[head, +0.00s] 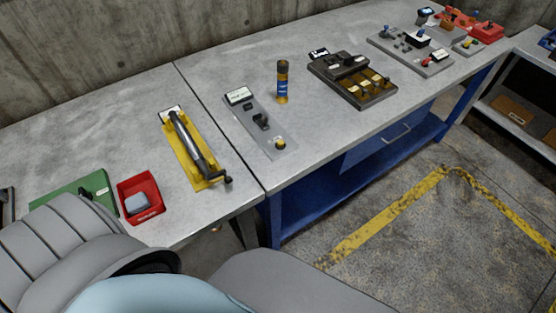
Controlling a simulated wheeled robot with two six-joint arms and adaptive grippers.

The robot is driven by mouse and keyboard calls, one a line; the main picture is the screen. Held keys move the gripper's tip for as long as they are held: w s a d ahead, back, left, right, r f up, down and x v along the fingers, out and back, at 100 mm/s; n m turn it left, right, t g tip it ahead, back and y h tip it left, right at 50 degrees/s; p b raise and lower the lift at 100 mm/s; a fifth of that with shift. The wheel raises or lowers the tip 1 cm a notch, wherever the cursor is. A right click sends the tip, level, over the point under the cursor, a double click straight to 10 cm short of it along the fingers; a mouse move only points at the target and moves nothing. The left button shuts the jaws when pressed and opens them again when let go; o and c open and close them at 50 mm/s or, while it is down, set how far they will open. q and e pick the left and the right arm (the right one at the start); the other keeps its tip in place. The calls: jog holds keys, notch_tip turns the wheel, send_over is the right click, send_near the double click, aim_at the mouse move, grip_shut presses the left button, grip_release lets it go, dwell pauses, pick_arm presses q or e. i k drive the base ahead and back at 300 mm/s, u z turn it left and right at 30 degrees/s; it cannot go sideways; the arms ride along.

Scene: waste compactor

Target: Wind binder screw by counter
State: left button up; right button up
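A dark grey cylindrical screw device (192,143), which looks like the binder screw, lies on a yellow base plate (205,184) on the left workbench. It runs from the back toward the bench's front edge. A black crank with a knob (228,180) sits at its near end. A small white label or display (172,113), perhaps the counter, is at its far end; its reading is too small to make out. Neither gripper shows in the head view. Large grey parts of mine fill the lower left and bottom.
A red tray (154,210) holds a grey block (137,203), beside a green panel (73,191). To the right are a grey switch panel (264,130), a blue-and-brown canister (282,85) and a dark divided tray (372,100). Bare bench surrounds the yellow plate.

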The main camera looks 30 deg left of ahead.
aim_at(195, 152)
jog(key=z, duration=0.55)
jog(key=i, duration=1.6)
jog(key=u, duration=2.9)
